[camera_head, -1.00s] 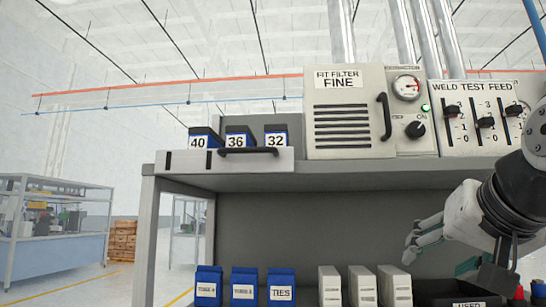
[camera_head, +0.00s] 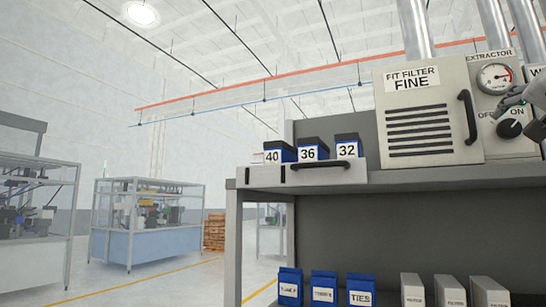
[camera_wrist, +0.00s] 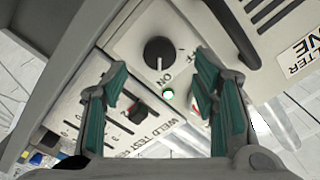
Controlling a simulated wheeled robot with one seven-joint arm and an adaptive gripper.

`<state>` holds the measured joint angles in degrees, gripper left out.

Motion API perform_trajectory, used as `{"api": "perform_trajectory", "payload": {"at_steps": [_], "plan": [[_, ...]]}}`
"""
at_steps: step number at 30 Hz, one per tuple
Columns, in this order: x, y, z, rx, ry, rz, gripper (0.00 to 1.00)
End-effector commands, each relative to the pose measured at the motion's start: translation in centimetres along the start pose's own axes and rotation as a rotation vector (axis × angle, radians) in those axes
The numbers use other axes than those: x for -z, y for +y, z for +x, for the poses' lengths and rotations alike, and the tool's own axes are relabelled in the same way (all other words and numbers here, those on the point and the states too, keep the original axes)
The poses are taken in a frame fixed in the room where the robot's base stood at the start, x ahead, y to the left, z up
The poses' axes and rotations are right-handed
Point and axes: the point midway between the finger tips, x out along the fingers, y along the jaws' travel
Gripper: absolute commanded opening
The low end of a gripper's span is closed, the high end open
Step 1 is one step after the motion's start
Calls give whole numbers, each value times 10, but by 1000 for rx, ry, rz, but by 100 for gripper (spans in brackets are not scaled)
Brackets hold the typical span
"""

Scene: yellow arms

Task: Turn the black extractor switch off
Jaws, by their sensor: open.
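The black extractor switch (camera_head: 509,128) is a round knob under the gauge on the beige extractor panel (camera_head: 490,98), at the right of the head view. It also shows in the wrist view (camera_wrist: 159,51), near "ON" and "OFF" lettering, with a lit green lamp (camera_wrist: 168,94) beside it. My gripper (camera_head: 519,98) is at the right edge of the head view, close to the panel between gauge and knob. In the wrist view its two teal fingers (camera_wrist: 161,85) are apart with nothing between them. The knob lies beyond the fingertips, and I see no contact.
A filter cabinet (camera_head: 424,112) labelled "FIT FILTER FINE" with a black handle stands left of the switch. Blue boxes (camera_head: 313,150) stand on the shelf (camera_head: 400,183).

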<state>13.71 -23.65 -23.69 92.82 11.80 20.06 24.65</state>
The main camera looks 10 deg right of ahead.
Motion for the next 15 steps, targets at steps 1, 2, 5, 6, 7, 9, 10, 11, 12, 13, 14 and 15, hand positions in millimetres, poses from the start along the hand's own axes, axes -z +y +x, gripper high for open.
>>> {"api": "perform_trajectory", "payload": {"at_steps": [1, 2, 5, 6, 7, 9, 10, 11, 12, 13, 14, 15], "plan": [[0, -1, 10, -1, -3, -2, 54], [0, -1, 16, 0, -4, -1, 54], [-1, -1, 34, 0, -4, -1, 54], [0, -1, 39, 0, -3, -1, 54], [0, -1, 43, 1, -3, -1, 54], [0, -1, 50, 1, -2, 0, 54], [0, -1, 52, 1, -2, 1, 54], [-1, -1, 54, 1, -2, 0, 54], [0, -1, 57, 1, -1, 0, 54], [0, -1, 58, 1, -1, -1, 54], [0, -1, 59, 1, 0, -1, 54], [0, -1, 60, 1, 0, -1, 54]]}}
